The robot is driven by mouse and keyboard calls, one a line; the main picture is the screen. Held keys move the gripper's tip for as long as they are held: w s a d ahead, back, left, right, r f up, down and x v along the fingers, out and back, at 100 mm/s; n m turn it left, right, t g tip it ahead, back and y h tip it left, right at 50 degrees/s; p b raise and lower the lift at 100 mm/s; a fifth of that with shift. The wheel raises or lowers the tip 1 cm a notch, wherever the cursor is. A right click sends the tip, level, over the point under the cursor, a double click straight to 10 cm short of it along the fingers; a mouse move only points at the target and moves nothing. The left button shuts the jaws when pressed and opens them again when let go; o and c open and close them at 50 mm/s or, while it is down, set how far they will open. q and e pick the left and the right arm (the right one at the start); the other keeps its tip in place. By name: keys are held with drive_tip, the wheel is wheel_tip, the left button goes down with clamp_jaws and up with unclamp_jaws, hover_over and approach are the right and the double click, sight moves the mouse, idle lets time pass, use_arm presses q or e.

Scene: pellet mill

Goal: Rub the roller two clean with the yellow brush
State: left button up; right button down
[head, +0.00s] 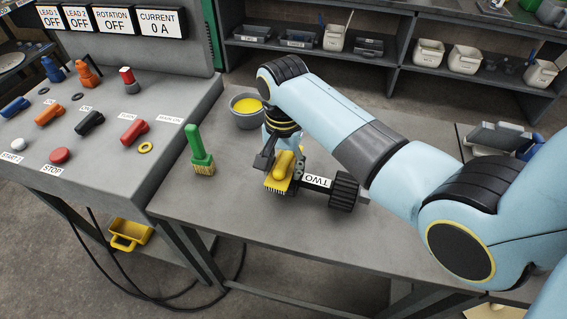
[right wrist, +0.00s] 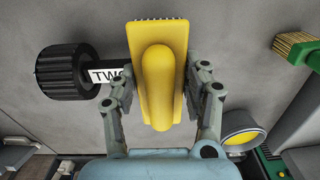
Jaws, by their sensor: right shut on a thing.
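The yellow brush (head: 279,180) is in my right gripper (head: 277,164), which is shut on its handle. The brush (right wrist: 156,75) fills the middle of the right wrist view between the two fingers (right wrist: 158,95), bristles facing away. Roller two (head: 343,190), a black ribbed roller with a white label reading TWO, lies on the grey table. In the right wrist view the roller (right wrist: 62,72) is left of the brush, and its shaft runs behind the brush. The brush covers that end of the shaft; I cannot tell whether they touch. My left gripper is not in view.
A green brush (head: 201,152) stands on the table to the left. A grey bowl (head: 246,112) with yellow contents is behind my gripper. A control console (head: 110,150) borders the table at left. The table front is clear.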

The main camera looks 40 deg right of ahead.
drive_tip(key=shift+w+d, duration=0.3)
drive_tip(key=shift+d, duration=0.35)
drive_tip(key=shift+w+d, duration=0.25)
drive_tip(key=shift+d, duration=0.4)
drive_tip(key=shift+w+d, duration=0.3)
drive_tip(key=shift+d, duration=0.35)
drive_tip(key=shift+s+a, duration=0.6)
drive_tip(key=shift+a, duration=0.3)
drive_tip(key=shift+s+a, duration=0.6)
drive_tip(key=shift+a, duration=0.25)
drive_tip(key=shift+w+d, duration=0.6)
drive_tip(key=shift+d, duration=0.25)
drive_tip(key=shift+w+d, duration=0.6)
drive_tip(key=shift+d, duration=0.25)
drive_tip(key=shift+s+a, duration=0.6)
drive_tip(key=shift+a, duration=0.25)
drive_tip(key=shift+s+a, duration=0.6)
drive_tip(key=shift+a, duration=0.2)
